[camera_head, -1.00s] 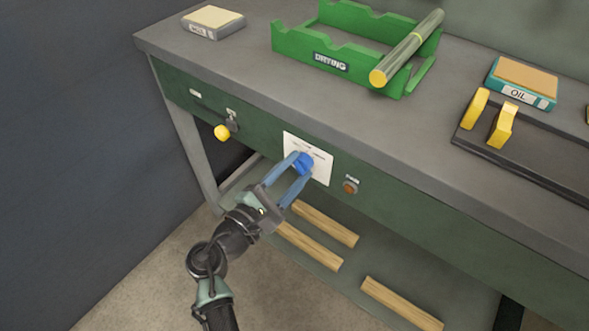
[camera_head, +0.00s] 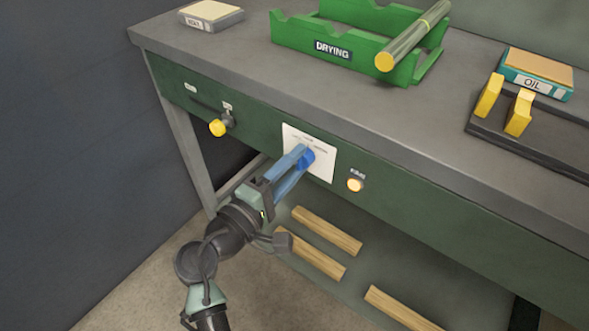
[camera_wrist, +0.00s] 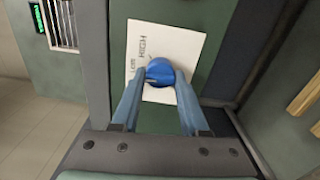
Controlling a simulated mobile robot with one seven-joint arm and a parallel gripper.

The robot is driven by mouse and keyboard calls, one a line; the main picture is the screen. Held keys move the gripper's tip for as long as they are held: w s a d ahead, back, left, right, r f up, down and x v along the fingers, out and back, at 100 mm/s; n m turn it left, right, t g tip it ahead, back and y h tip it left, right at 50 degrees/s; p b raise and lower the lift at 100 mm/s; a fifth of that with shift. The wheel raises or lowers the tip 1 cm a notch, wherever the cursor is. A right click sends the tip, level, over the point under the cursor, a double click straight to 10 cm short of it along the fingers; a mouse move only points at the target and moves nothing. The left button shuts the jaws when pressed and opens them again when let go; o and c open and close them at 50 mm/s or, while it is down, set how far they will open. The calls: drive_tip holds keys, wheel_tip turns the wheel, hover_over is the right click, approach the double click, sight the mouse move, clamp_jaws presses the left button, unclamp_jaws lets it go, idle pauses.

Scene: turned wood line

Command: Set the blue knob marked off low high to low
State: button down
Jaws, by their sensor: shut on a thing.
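The blue knob (camera_head: 307,158) sits on a white label plate (camera_head: 322,170) on the green front of the bench. In the wrist view the knob (camera_wrist: 160,72) is round and blue, and the word HIGH and part of a second word show on the plate (camera_wrist: 190,48). My gripper (camera_head: 300,158) reaches the knob from the lower left, its two blue fingers shut on the knob's sides. In the wrist view my gripper (camera_wrist: 159,80) has one finger on each side of it. The knob's pointer cannot be made out.
A round button or lamp (camera_head: 355,185) is lit to the right of the plate. A yellow knob (camera_head: 217,128) sticks out at the left. A green DRYING rack (camera_head: 300,38) with a rod, an OIL box (camera_head: 535,75) and yellow holders (camera_head: 518,112) stand on the bench.

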drive_tip(key=shift+m, duration=0.5)
drive_tip(key=shift+c, duration=2.1)
unclamp_jaws()
drive_tip(key=p+v, duration=0.1)
drive_tip(key=v, duration=1.2)
drive_tip(key=shift+p, duration=0.4)
